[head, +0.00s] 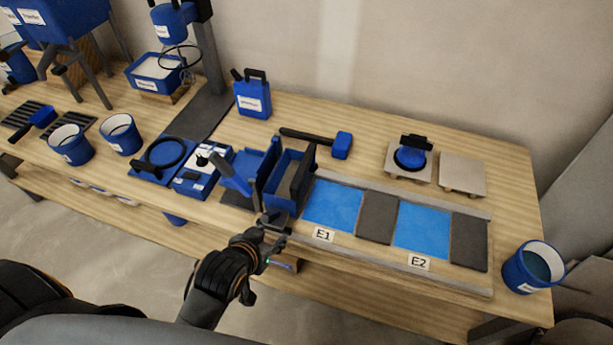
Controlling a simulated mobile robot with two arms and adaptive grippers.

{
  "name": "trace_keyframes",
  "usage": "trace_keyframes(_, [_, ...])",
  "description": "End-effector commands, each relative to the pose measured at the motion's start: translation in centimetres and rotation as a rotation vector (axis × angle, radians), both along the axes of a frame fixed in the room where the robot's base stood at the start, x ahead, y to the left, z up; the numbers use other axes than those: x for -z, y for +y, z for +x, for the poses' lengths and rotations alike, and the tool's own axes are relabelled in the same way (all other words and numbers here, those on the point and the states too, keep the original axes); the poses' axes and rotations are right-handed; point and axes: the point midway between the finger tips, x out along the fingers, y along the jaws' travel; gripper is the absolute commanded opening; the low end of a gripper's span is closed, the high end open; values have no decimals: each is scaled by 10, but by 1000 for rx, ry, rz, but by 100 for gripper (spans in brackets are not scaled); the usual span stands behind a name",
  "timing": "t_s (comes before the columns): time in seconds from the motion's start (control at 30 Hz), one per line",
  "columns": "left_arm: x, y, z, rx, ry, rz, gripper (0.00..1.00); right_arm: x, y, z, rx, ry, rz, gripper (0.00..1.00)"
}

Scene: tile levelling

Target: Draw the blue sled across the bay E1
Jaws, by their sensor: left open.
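The blue sled (272,183), a box-like piece with blue walls and a dark grey part, stands at the left end of the railed strip. It is just left of bay E1 (333,204), a bright blue rectangle with an "E1" label (323,234) in front. My left gripper (274,222) is open at the sled's near side, overlapping its lower front edge in the head view. I cannot tell whether it touches the sled. The gripper hides part of the sled's near end. My right gripper is not in view.
Right of E1 lie a grey tile (377,217), bay E2 (422,229) and another grey tile (468,242). A rail (400,198) runs behind. A blue mallet (342,145) and suction cup (411,158) lie farther back. A bucket (530,268) stands at the right edge.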

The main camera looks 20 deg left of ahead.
Motion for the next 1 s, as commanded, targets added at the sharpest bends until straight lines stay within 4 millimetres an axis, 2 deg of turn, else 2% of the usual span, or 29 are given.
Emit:
trace_keyframes(0.07, [-19,2,4,-12,-50,-7,43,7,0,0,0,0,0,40])
trace_keyframes(0.3, [-52,-7,46,-30,-286,-37,43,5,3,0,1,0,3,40])
trace_keyframes(0.47, [-69,-10,60,-33,-387,-50,43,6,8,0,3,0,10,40])
trace_keyframes(0.67, [-66,-11,77,-33,-405,-52,43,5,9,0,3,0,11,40])
trace_keyframes(1.0, [-40,-13,143,-34,-403,-53,43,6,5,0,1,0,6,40])
